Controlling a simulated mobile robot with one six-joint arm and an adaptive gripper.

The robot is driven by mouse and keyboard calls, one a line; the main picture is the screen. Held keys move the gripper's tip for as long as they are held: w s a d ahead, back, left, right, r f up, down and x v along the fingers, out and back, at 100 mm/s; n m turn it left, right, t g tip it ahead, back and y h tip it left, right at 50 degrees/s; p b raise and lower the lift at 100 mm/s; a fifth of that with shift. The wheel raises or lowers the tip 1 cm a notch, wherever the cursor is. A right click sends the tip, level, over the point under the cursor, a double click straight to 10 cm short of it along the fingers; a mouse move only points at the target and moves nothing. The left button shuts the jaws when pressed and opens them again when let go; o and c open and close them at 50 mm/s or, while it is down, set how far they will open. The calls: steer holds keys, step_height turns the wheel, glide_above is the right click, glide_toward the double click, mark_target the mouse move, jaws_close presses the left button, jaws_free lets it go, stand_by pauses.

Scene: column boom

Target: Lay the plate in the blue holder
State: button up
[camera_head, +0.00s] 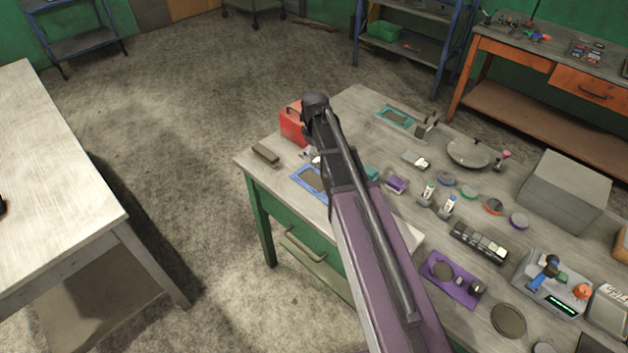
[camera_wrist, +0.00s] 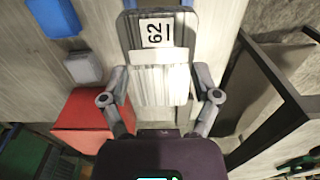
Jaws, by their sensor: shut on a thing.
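In the wrist view my gripper (camera_wrist: 160,82) has a finger on each side of a grey plate (camera_wrist: 127,35) and is shut on it. The plate's far end carries a white label reading "62". The blue holder (camera_head: 299,181) is a blue frame with a dark inside, lying on the workbench left of my arm in the head view. My arm covers part of its right side. My gripper and the plate are hidden behind my arm in the head view. I cannot tell how far the plate is from the holder.
A red box (camera_head: 293,125) stands at the bench's back left; it also shows in the wrist view (camera_wrist: 85,122). A dark block (camera_head: 265,154) lies near the left edge. A teal frame (camera_head: 395,116) and several small parts crowd the bench (camera_head: 350,100) right of my arm.

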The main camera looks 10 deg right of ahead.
stand_by(0.4)
steer(key=b, duration=0.6)
glide_above(315, 181)
step_height(315, 181, down, 6)
steer(key=shift+f, duration=0.1)
stand_by(0.4)
steer(key=shift+f+b, duration=1.9)
steer(key=shift+b, duration=0.1)
steer(key=shift+f, duration=0.15)
steer(key=o, duration=1.1)
steer(key=shift+o, duration=0.2)
steer(key=shift+r, duration=0.2)
step_height(315, 181, up, 12)
steer(key=p, duration=1.2)
